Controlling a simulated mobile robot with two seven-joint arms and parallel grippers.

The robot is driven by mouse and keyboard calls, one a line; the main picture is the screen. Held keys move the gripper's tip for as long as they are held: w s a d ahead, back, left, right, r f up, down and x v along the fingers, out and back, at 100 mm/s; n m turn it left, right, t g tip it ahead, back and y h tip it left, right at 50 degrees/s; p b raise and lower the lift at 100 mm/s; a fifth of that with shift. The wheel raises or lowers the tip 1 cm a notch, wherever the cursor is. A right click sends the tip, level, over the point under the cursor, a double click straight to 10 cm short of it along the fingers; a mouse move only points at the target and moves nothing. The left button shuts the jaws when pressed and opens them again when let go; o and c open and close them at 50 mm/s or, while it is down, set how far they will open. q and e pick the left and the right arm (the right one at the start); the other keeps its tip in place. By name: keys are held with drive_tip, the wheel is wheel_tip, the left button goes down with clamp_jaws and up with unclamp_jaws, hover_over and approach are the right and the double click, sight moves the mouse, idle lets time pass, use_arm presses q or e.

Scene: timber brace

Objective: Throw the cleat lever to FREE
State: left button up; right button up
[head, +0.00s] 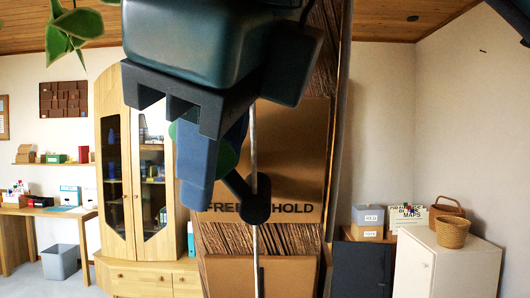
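The cleat lever (235,187) is a dark arm on a round black pivot in front of a tan plate on the timber post. The plate reads FREE on the left and HOLD on the right. The lever tilts up and left from its pivot, on the FREE side. My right gripper (212,165) comes down from the top, its blue-grey fingers at the lever's upper end. Green (228,158), perhaps the lever's knob, shows behind the near finger. That finger hides most of it, so I cannot tell whether the fingers are closed on it. My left gripper is not in view.
A thin pale line (254,145) runs vertically past the pivot. The timber post (215,240) stands close in front. Behind are a wooden cabinet (155,250) at left and a white cabinet (450,265) with a basket (453,232) at right. Leaves (75,25) hang at upper left.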

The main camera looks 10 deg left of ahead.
drive_tip(key=v, duration=1.3)
drive_tip(key=shift+a, duration=0.1)
